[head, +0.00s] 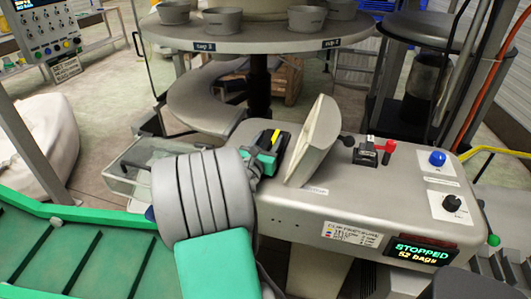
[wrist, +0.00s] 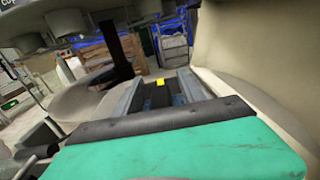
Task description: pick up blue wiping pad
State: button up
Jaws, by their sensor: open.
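I cannot make out a blue wiping pad for certain in either view. A small dark-blue patch shows at the left edge of my arm in the head view, too little to identify. My gripper (head: 280,139) is over the left part of the grey clipper machine (head: 300,208), just left of its upright tilted beige plate (head: 314,140). In the wrist view my gripper (wrist: 160,84) is open, its fingers apart. A small yellow piece (wrist: 160,82) shows between them against a dark area; I cannot tell what it belongs to. My arm hides part of the machine's left side.
The machine top carries a red-and-black lever (head: 387,151), a blue button (head: 437,158) and a black knob (head: 452,203). A round table with grey bowls (head: 307,19) stands behind. A green conveyor (head: 75,255) lies left, beside a clear tray (head: 135,180).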

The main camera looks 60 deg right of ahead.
jog(key=shift+c, duration=0.5)
grip_shut()
